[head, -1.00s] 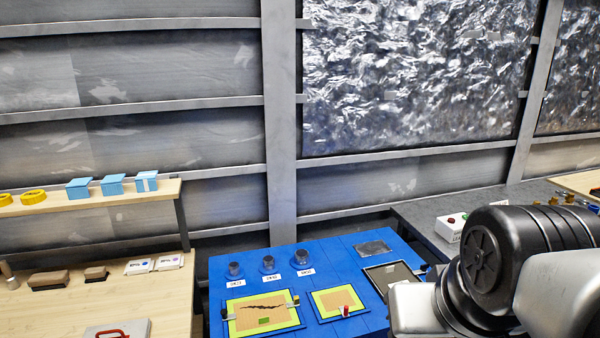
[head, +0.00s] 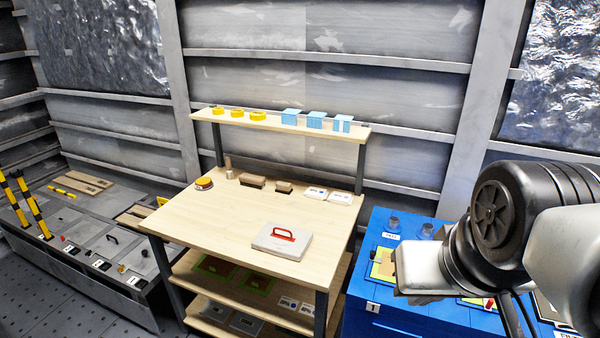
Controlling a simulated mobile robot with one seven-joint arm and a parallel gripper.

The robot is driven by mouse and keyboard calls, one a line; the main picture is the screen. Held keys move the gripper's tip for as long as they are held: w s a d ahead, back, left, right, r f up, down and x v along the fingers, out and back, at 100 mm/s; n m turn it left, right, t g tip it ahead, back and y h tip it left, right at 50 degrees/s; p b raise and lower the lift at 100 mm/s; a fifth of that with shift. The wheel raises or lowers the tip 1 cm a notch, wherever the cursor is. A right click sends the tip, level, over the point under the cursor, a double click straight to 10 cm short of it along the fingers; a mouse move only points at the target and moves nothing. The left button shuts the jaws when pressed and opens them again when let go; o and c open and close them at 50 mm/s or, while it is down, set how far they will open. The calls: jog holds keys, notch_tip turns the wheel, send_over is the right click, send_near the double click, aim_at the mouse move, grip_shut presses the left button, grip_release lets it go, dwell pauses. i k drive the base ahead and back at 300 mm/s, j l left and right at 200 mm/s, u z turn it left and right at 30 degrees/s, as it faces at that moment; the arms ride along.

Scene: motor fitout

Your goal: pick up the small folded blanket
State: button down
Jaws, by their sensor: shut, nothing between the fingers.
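I cannot make out anything that is clearly a folded blanket. Three small light blue box-like blocks (head: 315,120) stand in a row on the raised shelf; the right one has a white band. Two flat white packets (head: 340,198) lie at the back right of the wooden bench. My arm fills the right side of the view, in front of the blue cabinet. Its fingers do not show, so my gripper is not in view.
The wooden bench (head: 200,220) carries a white case with a red handle (head: 282,241), brown blocks (head: 252,181) and a yellow-red button. Yellow rolls (head: 218,112) sit on its shelf. A blue cabinet (head: 390,318) stands right, a grey low bench (head: 112,265) left. The bench's front left is clear.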

aim_at(290, 242)
jog(key=u, duration=0.6)
jog(key=z, duration=0.3)
jog(key=i+j+z, duration=0.15)
jog(key=z, duration=0.2)
jog(key=i+j+z, duration=0.1)
jog(key=j+z, duration=0.3)
jog(key=i+j+z, duration=0.1)
jog(key=z, duration=0.25)
jog(key=j+z, duration=0.3)
jog(key=j, duration=1.25)
jog(key=i+j, duration=0.15)
jog(key=j, duration=0.25)
